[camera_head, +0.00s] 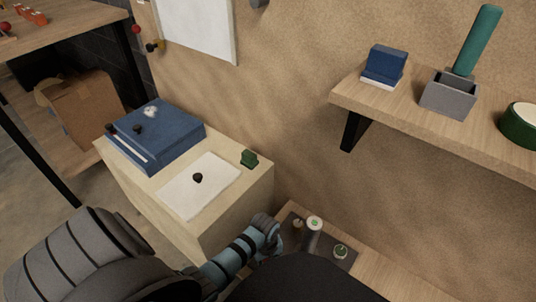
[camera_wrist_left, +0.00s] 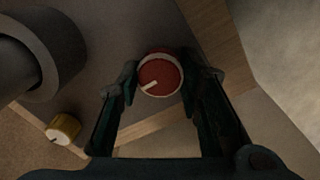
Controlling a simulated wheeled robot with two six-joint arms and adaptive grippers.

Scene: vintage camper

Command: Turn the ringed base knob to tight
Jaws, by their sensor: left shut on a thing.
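A red knob (camera_wrist_left: 160,75) with a pale ring round its edge and a white pointer line sits between my left gripper's fingers in the left wrist view. The pointer line runs toward the lower left of that picture. My left gripper (camera_wrist_left: 163,84) is shut on this knob, one finger at each side. In the head view my left gripper (camera_head: 268,232) is at the left end of a dark plate (camera_head: 325,243), and the red knob is hidden there. My right gripper is not in view.
A grey post with a pale top (camera_head: 313,224) rises from the plate. A yellow knob (camera_wrist_left: 63,128) and a green-marked knob (camera_head: 340,251) are nearby. A pale cabinet (camera_head: 250,196) stands left of the plate. A wooden shelf (camera_head: 430,128) juts from the wall above right.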

